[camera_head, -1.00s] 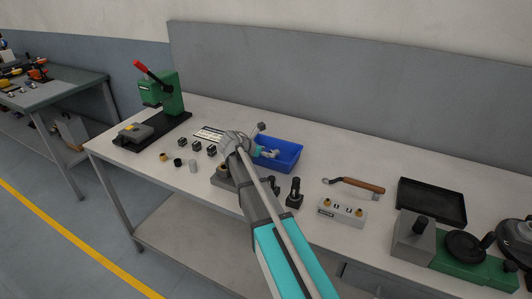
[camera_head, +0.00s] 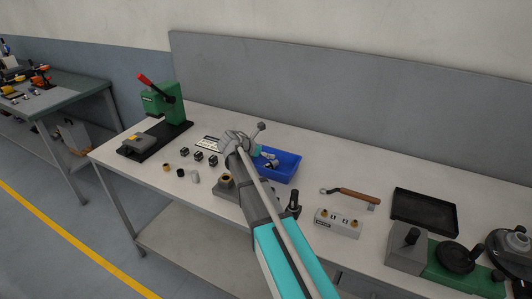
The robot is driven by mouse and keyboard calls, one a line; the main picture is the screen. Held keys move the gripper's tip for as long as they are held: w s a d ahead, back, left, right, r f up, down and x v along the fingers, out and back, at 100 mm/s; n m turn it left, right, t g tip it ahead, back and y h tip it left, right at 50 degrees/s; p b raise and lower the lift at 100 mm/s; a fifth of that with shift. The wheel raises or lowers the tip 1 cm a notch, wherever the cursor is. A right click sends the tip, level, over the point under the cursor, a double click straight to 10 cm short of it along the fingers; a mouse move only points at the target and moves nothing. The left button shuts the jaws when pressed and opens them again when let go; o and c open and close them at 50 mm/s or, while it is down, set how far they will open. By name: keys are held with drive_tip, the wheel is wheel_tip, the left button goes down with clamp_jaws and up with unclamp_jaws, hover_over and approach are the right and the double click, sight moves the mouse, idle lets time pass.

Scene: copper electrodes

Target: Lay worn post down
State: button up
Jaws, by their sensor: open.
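My arm reaches over the bench, and my gripper (camera_head: 270,158), small and partly hidden by the wrist, is at the blue bin (camera_head: 290,175). It is open. Something small and dark shows beside the fingers inside the bin, but I cannot tell whether it is the worn post. A grey block fixture (camera_head: 228,192) with a brass-coloured ring on top stands partly behind my arm. A light grey block (camera_head: 338,224) with brass-coloured pieces on top stands to the right.
A dark upright tool (camera_head: 293,204) stands right of my arm. A wooden-handled wrench (camera_head: 352,194) and a black tray (camera_head: 424,211) lie further right. A green press (camera_head: 163,105) stands at left. Several small dark blocks (camera_head: 198,156) and cylinders (camera_head: 181,173) sit left of my arm.

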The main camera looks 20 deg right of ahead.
drive_tip(key=shift+r+p, duration=0.45)
drive_tip(key=shift+r, duration=0.3)
